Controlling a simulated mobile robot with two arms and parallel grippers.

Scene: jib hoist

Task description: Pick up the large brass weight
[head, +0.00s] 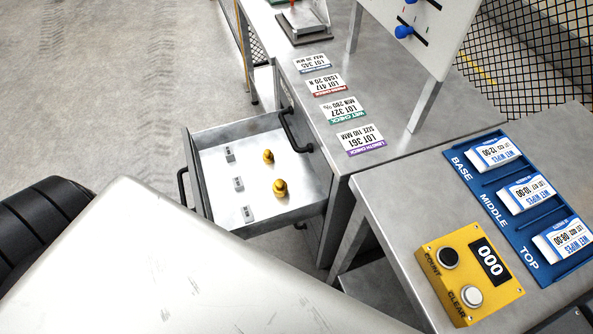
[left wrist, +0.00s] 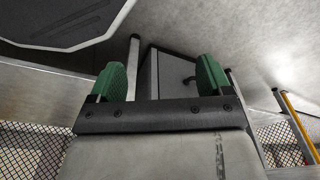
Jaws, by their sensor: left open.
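An open metal drawer (head: 219,203) in the head view holds two brass weights. The large brass weight (head: 280,188) stands nearer the camera, and the smaller brass weight (head: 268,156) stands behind it. Both stand on the drawer floor, with no gripper near them in the head view. My left gripper (left wrist: 160,78) shows in the left wrist view with green fingers spread wide and nothing between them. The brass weights do not show in the left wrist view. My right gripper is in neither view.
Several small grey pieces (head: 238,184) lie left of the weights. A bench (head: 375,115) with label cards is beyond, and a yellow counter box (head: 468,275) and blue rack (head: 527,203) are at right.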

